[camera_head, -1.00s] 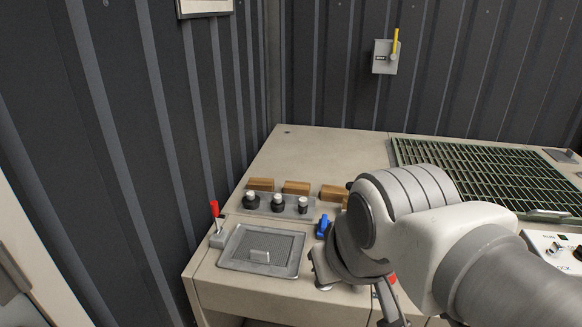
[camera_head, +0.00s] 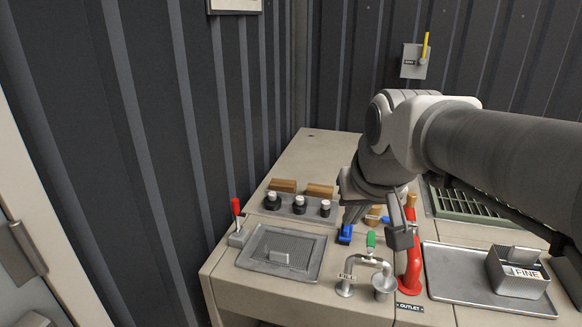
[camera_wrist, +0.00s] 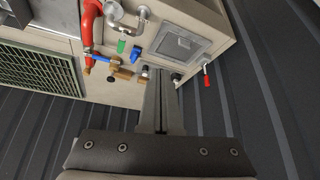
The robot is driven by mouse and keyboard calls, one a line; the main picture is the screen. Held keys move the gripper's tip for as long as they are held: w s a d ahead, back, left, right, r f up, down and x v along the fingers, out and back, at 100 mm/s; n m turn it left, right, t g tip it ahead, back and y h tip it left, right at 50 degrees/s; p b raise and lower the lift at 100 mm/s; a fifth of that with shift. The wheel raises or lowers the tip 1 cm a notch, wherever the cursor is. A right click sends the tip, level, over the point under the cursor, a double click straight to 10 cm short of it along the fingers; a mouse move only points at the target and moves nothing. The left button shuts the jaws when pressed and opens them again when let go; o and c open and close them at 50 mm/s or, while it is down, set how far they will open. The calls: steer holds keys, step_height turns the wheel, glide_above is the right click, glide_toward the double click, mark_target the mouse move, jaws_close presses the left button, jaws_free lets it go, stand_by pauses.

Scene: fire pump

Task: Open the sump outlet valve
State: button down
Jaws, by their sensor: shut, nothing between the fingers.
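A red pipe (camera_head: 411,268) stands above a plate marked OUTLET (camera_head: 409,307). It also shows in the wrist view (camera_wrist: 91,22), with a blue lever (camera_wrist: 103,58) and brass fittings (camera_wrist: 122,73) beside it. A second blue handle (camera_head: 345,235) stands right of the grated sump tray (camera_head: 250,262). A red-handled lever (camera_head: 236,208) stands at the tray's left. No readable label tells which handle is the sump outlet valve. My gripper (camera_head: 350,214) is shut and empty above the counter, near the blue handle; its fingers (camera_wrist: 161,100) lie together in the wrist view.
Three black knobs (camera_head: 299,205) and wooden blocks (camera_head: 319,190) sit behind the tray. A metal tray (camera_head: 462,283) holds a FINE box (camera_head: 516,272). Ribbed walls bound the left and back.

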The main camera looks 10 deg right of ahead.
steer(key=w+d+f+m+h+b, duration=0.1)
steer(key=w+d+f+b, duration=0.2)
steer(key=w+d, duration=0.45)
steer(key=w+d+f+m+b, duration=0.1)
steer(key=w+d+f+b, duration=0.3)
steer(key=w, duration=0.6)
steer(key=w+d+f+m+h+b, duration=0.1)
steer(key=w+d+f, duration=0.4)
steer(key=d, duration=0.2)
steer(key=w+d+f+m+b, duration=0.1)
steer(key=w+d+f+b, duration=0.1)
steer(key=w+d+f, duration=0.3)
steer(key=d+f, duration=0.1)
steer(key=d, duration=0.2)
steer(key=shift+w+t+h, duration=0.2)
steer(key=shift+t+h, duration=0.2)
steer(key=shift+w+d+f+b, duration=0.15)
steer(key=shift+w+f+b, duration=0.3)
steer(key=shift+f, duration=0.9)
steer(key=shift+w+d+f+b, duration=0.2)
steer(key=shift+f+b, duration=0.3)
steer(key=shift+f, duration=0.8)
steer(key=shift+w+d+f+b, duration=0.1)
steer(key=shift+w+f+b, duration=0.35)
steer(key=shift+f, duration=0.9)
